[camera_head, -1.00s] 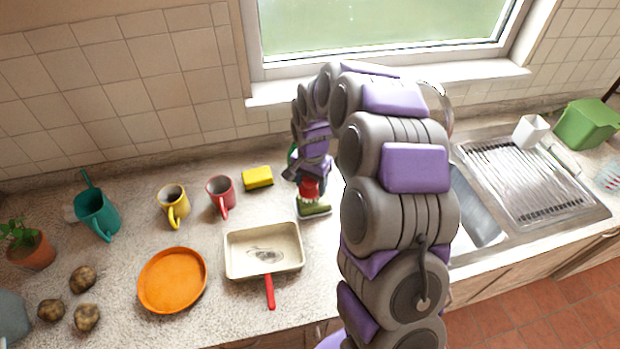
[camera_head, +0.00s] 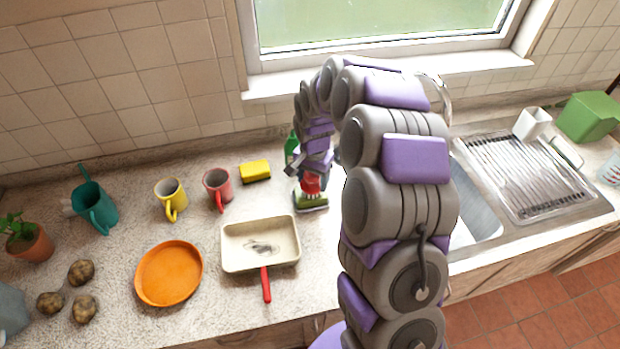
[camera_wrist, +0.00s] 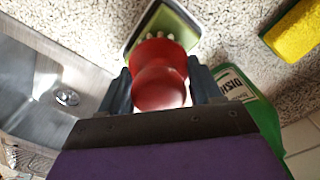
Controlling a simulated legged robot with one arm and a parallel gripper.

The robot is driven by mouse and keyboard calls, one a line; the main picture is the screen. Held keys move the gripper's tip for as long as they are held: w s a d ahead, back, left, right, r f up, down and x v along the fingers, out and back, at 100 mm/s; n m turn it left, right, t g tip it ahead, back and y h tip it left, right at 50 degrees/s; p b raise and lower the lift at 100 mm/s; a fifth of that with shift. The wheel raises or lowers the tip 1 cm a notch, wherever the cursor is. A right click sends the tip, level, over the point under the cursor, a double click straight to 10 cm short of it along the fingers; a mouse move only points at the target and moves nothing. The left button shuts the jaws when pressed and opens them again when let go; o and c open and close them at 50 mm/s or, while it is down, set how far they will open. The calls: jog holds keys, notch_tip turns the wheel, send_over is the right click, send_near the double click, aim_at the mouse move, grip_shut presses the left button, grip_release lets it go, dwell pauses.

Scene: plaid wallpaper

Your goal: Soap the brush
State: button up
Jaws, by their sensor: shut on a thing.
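My gripper (camera_wrist: 160,90) is shut on the red knob of a brush (camera_wrist: 158,72). In the head view the red brush (camera_head: 311,184) is upright below my gripper (camera_head: 311,172). Its lower end is at a small tray with a green inside (camera_head: 312,204); the wrist view shows pale bristles over the tray (camera_wrist: 184,22). I cannot tell whether the bristles touch it. A green dish soap bottle (camera_wrist: 250,110) stands close beside my gripper; in the head view the bottle (camera_head: 291,148) is partly hidden behind my arm.
A yellow sponge (camera_head: 255,171) lies left of the bottle. A pan with a red handle (camera_head: 260,245) is left of the tray, with mugs (camera_head: 217,188) and an orange plate (camera_head: 170,273) farther left. The sink (camera_head: 478,205) is right of my arm.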

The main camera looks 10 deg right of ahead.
jog(key=shift+d+f, duration=0.1)
jog(key=shift+a+f, duration=0.25)
jog(key=shift+a, duration=0.3)
jog(key=shift+d, duration=0.1)
jog(key=shift+d, duration=0.3)
jog(key=shift+a+f, duration=0.1)
jog(key=shift+a, duration=0.2)
jog(key=shift+d, duration=0.15)
dwell(0.4)
